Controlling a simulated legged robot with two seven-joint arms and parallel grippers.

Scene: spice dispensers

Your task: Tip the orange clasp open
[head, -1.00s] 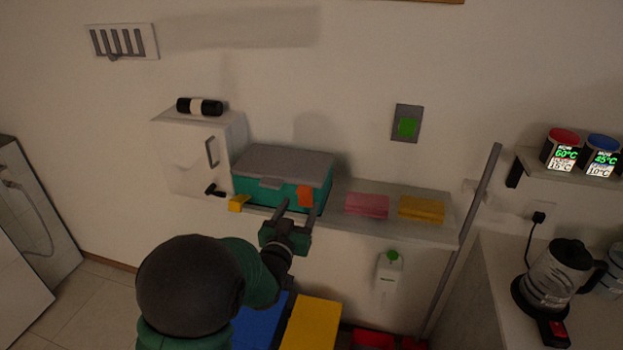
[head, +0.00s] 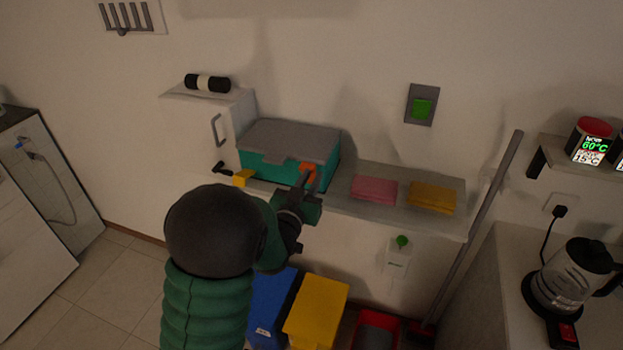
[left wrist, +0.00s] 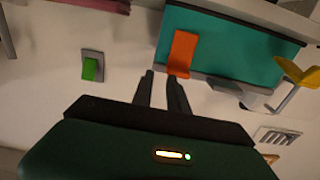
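A teal box (head: 262,168) with a grey lid (head: 290,138) stands shut on a shelf. The orange clasp (head: 309,168) is at the right end of its front. In the left wrist view the clasp (left wrist: 183,52) lies flat along the teal front and reaches the grey lid edge. My left gripper (head: 305,184) is in front of the clasp, with a gap between its fingers. In the wrist view its fingertips (left wrist: 160,76) are close to the clasp's lid end, the right finger nearest it. I cannot tell whether it touches. My right gripper is not in view.
Pink (head: 375,190) and yellow (head: 432,197) cloths lie right of the box. A yellow piece (head: 241,177) sits at its left front, beside a white cabinet (head: 205,130). Blue (head: 268,308) and yellow (head: 316,308) bins stand below. A grey pole (head: 487,225) leans at the right.

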